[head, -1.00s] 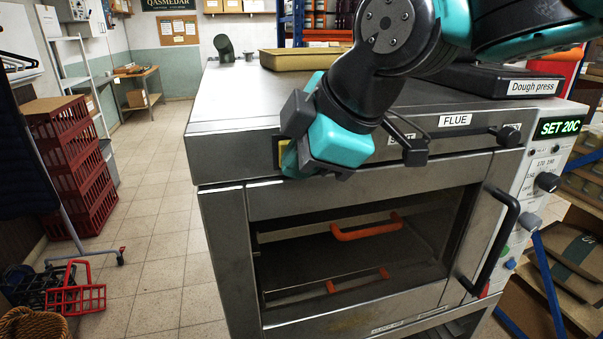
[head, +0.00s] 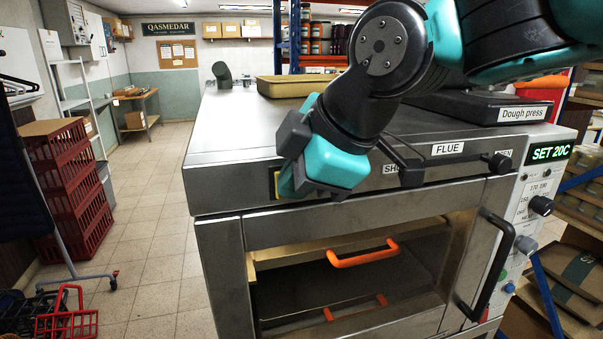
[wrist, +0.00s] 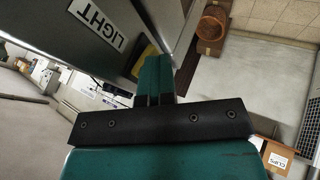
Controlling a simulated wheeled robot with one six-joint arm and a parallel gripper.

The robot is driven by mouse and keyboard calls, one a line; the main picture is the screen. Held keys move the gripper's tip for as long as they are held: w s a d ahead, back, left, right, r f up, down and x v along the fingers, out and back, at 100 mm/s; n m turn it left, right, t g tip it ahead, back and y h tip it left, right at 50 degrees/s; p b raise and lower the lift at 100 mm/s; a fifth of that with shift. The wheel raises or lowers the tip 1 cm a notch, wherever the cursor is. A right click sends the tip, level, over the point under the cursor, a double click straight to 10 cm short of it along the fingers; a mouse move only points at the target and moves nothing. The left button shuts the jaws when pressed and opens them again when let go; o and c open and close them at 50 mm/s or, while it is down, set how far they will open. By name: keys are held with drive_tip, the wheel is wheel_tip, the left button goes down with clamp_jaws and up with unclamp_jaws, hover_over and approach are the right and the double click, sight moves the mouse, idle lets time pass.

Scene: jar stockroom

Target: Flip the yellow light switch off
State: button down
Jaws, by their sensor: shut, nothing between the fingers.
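The yellow light switch (head: 277,183) is on the oven's front strip at its left end, mostly hidden behind my gripper in the head view. In the wrist view its yellow part (wrist: 147,54) shows beside my fingers, under the LIGHT label (wrist: 97,24). My gripper (head: 291,185) is shut and empty, with its teal fingertips at the switch. In the wrist view the closed fingers (wrist: 154,72) are close beside the yellow part; whether they touch it, and the switch's exact position, I cannot tell. The oven (head: 218,235) has a warm-lit interior behind its window.
Orange handles (head: 362,254) show inside the oven. A black dough press (head: 470,104) and a tan tray (head: 300,87) sit on top. Red crates (head: 75,190) stand at the left. The tiled floor (head: 150,235) between is clear.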

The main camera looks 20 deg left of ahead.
drive_tip(key=shift+w+r, duration=0.15)
drive_tip(key=shift+r, duration=0.1)
drive_tip(key=b+v, duration=0.2)
drive_tip(key=v, duration=1.5)
drive_tip(key=shift+s, duration=0.2)
drive_tip(key=shift+d+f, duration=0.15)
drive_tip(key=s+a+f, duration=0.2)
drive_tip(key=a+f, duration=0.1)
drive_tip(key=f, duration=0.3)
drive_tip(key=shift+g, duration=0.3)
drive_tip(key=shift+a, duration=0.1)
